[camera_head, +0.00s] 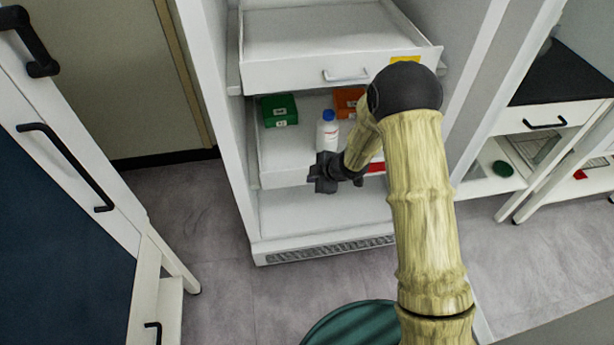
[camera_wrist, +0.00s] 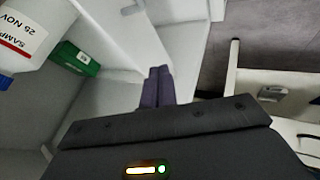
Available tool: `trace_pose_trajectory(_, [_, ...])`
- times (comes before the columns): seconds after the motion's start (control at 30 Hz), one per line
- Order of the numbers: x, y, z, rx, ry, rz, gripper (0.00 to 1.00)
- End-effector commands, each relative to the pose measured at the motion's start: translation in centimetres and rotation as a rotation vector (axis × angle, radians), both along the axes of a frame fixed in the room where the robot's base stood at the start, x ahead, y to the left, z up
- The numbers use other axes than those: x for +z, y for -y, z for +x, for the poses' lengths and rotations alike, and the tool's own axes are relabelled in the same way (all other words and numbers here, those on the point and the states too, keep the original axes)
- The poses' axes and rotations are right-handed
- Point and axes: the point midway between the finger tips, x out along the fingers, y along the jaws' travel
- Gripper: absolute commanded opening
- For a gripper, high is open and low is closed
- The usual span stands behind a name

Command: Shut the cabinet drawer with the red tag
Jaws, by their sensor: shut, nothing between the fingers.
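The red-tagged drawer (camera_head: 285,178) is the lower open drawer of the white cabinet and stands partly pulled out. Its red tag (camera_head: 376,167) shows on the right of its front, partly hidden by my arm. In it are a green box (camera_head: 280,110), an orange box (camera_head: 348,102) and a white bottle with a blue cap (camera_head: 327,130). My gripper (camera_head: 322,174) is shut and empty, in front of the drawer's front in the head view; contact cannot be told. In the wrist view, its closed fingers (camera_wrist: 157,87) lie beside a white panel, with the bottle (camera_wrist: 30,35) and green box (camera_wrist: 75,57) to the left.
Above, a drawer with a yellow tag (camera_head: 404,59) is also pulled out. A white unit with black handles (camera_head: 70,160) stands at the left, and a dark-topped bench (camera_head: 570,75) at the right. A green round object (camera_head: 355,325) is at the bottom.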

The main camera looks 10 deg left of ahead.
Motion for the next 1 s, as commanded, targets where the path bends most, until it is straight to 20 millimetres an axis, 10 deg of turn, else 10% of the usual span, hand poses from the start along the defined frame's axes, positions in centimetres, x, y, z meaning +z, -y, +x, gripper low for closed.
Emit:
trace_pose_trajectory(0.37, [5.4,3.2,-2.1,0.003,-0.001,0.0,0.0])
trace_pose_trajectory(1.0, [5.8,3.7,-2.4,0.001,-0.003,-0.002,0.0])
